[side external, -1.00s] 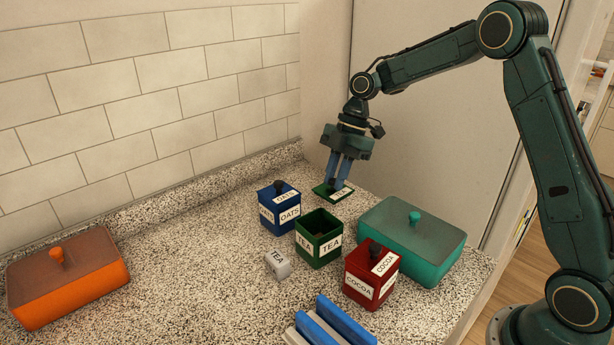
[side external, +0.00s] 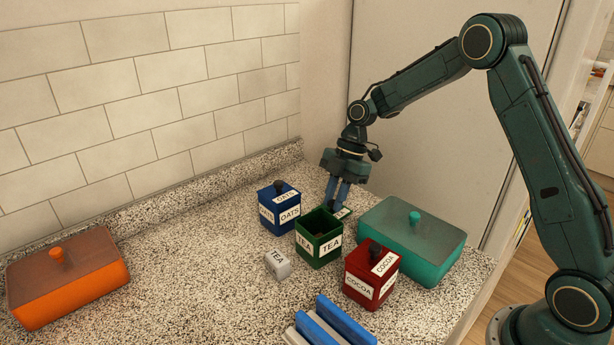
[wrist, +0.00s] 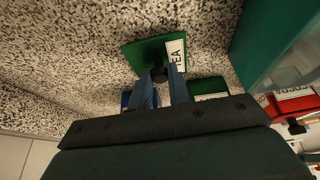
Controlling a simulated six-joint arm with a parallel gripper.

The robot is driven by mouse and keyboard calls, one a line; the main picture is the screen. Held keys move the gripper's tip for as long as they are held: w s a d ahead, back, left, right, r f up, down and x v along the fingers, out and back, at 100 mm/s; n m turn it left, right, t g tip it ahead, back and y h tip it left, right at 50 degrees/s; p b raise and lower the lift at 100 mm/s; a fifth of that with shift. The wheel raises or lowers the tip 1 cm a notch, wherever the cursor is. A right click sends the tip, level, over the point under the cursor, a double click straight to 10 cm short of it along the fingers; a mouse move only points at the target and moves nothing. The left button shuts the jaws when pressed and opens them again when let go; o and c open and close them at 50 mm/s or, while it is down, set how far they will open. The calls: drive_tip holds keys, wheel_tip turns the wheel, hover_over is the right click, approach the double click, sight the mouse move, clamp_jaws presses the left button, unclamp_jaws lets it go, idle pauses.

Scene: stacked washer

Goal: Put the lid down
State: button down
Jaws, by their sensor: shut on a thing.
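The green lid labelled TEA (wrist: 147,52) is in my gripper (wrist: 160,76), which is shut on the lid's dark knob in the wrist view. In the side view my gripper (side external: 336,207) points down behind the open green TEA canister (side external: 319,250), and a corner of the lid (side external: 343,212) shows beside the canister's back rim. The canister hides most of the lid. The lid is low, near the counter; I cannot tell whether it touches it. The green canister is uncovered with dark contents inside.
A lidded blue OATS canister (side external: 279,210) stands left, a lidded red COCOA canister (side external: 371,275) in front, and a teal box (side external: 411,243) right.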

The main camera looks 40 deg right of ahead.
drive_tip(key=shift+f, duration=0.15)
drive_tip(key=c, duration=1.3)
unclamp_jaws()
drive_tip(key=v, duration=1.2)
drive_tip(key=shift+r, duration=0.25)
